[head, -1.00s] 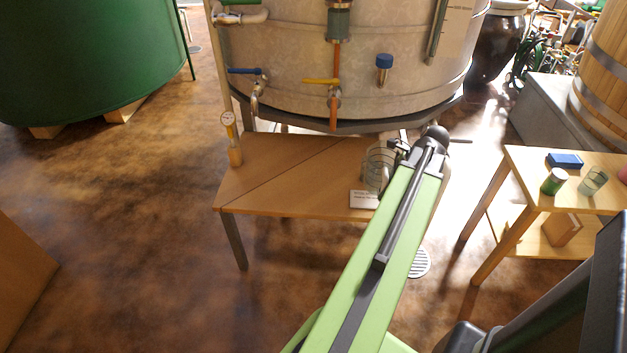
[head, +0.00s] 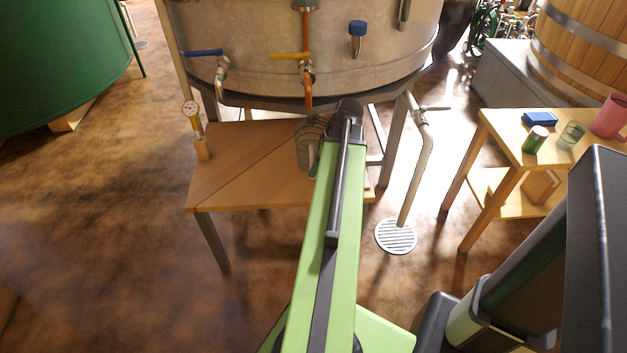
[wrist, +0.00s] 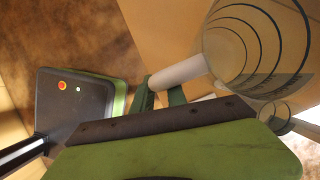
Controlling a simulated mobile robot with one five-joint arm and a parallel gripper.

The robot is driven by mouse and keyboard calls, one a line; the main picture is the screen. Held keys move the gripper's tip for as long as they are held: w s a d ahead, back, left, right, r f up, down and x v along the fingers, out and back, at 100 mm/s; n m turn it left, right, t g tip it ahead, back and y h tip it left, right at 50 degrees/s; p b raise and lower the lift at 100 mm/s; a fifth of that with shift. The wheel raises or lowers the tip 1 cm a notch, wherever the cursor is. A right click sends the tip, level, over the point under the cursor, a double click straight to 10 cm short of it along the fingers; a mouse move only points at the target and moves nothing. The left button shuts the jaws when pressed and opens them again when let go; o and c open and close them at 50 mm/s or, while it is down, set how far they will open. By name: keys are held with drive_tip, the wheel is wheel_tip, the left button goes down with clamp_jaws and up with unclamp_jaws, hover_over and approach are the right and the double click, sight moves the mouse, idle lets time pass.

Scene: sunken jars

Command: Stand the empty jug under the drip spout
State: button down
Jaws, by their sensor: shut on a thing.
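A clear ringed jug (head: 308,145) is over the wooden bench (head: 235,165) in the head view, partly hidden behind my arm. In the wrist view the jug (wrist: 250,40) fills the upper right and looks empty. My gripper (wrist: 165,95) is shut on its pale handle (wrist: 178,72). I cannot tell whether the jug touches the bench. Above the bench, the tank (head: 270,40) has a yellow-lever tap with a copper spout (head: 308,90) and a blue-lever tap (head: 221,75). The copper spout is almost straight above the jug in the picture. Which one drips is not visible.
A thermometer-like gauge (head: 191,110) stands at the bench's left back. A pipe (head: 420,165) runs down to a floor drain (head: 396,237) on the right. A side table (head: 505,135) holds a blue box, a green tin, a glass and a pink vessel. The bench's left part is clear.

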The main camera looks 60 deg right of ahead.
drive_tip(key=shift+w+f, duration=0.15)
drive_tip(key=shift+w, duration=0.2)
wheel_tip(320, 180, down, 4)
drive_tip(key=b, duration=0.4)
drive_tip(key=shift+f, duration=0.25)
drive_tip(key=shift+r, duration=0.25)
drive_tip(key=shift+f, duration=0.2)
drive_tip(key=c, duration=1.3)
unclamp_jaws()
drive_tip(key=shift+c, duration=0.2)
drive_tip(key=shift+r, duration=0.1)
